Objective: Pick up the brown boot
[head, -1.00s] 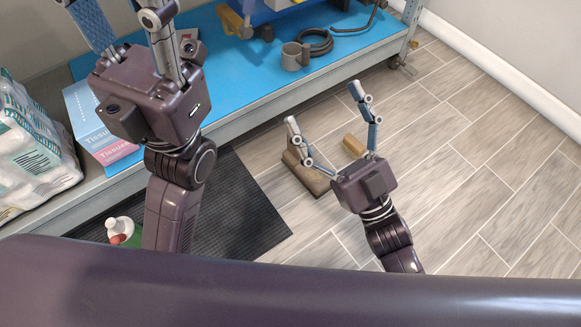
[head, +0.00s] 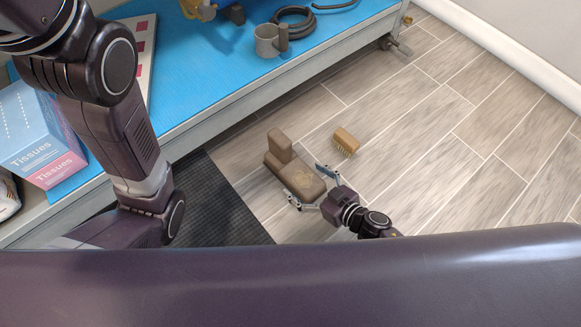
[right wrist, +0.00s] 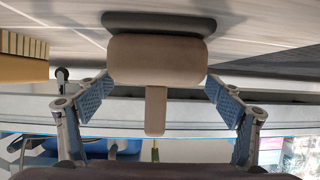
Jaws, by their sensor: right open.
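The brown boot (head: 297,172) stands on the wood-look floor in the head view, its shaft toward the upper left and its toe toward my right gripper (head: 307,184). My right gripper is open, with one finger on each side of the toe end. In the right wrist view the boot (right wrist: 158,62) appears upside down, dark sole at the top, centred between the spread fingers (right wrist: 160,92). I cannot tell whether the fingers touch it. My left arm shows at the left of the head view, but its gripper is out of frame.
A wooden brush (head: 346,139) lies on the floor close to the boot. The rack's blue shelf (head: 200,85) runs behind, holding a grey mug (head: 266,42), a coiled black cable (head: 295,20) and tissue boxes (head: 32,130). A dark mat (head: 215,205) lies left. Floor to the right is clear.

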